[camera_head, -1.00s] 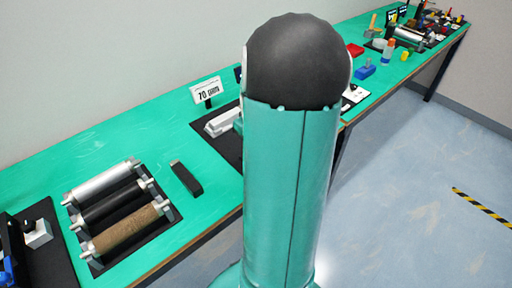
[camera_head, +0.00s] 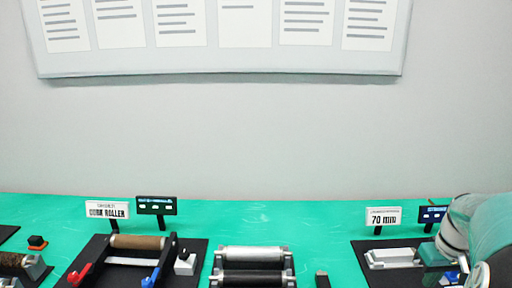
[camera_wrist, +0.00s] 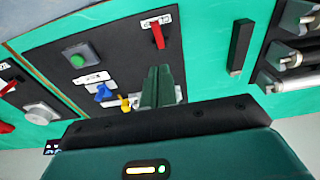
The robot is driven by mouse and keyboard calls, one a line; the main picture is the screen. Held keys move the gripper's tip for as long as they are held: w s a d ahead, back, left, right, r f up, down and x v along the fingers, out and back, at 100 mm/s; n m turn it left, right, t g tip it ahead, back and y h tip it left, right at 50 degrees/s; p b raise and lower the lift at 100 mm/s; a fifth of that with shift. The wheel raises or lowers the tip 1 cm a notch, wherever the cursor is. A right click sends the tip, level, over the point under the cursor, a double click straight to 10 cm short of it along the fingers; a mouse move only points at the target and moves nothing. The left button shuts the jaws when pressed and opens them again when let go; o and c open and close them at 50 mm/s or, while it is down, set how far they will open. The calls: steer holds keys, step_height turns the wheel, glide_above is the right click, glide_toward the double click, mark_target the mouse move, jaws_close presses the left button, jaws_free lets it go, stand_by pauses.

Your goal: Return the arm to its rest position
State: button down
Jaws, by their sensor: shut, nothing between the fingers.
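My arm (camera_head: 475,240) shows at the right edge of the head view, teal and pale grey, folded low over the bench beside the 70 mm sign. My gripper (camera_wrist: 159,88) shows in the wrist view as two dark green fingers held together, with nothing between them. It is above a black panel (camera_wrist: 105,40) and apparently apart from it. The head view does not clearly show the fingertips.
The green bench (camera_head: 250,212) runs along a grey wall. A roller rack (camera_head: 253,267) stands in the middle, a cork roller station (camera_head: 137,242) on the left, and a 70 mm sign (camera_head: 384,217) on the right. A black bar (camera_wrist: 240,46) lies beside the panel.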

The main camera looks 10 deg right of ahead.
steer(key=w+a+r, duration=0.3)
steer(key=a, duration=0.7)
steer(key=s+a+r+n+t, duration=0.1)
steer(key=s+a+r+t, duration=0.1)
steer(key=a, duration=1)
steer(key=s+a+r+n+t, duration=0.1)
steer(key=s+a+t, duration=0.1)
steer(key=a, duration=1)
steer(key=shift+s+r+n, duration=0.3)
steer(key=shift+s+r, duration=0.1)
steer(key=shift+s, duration=0.15)
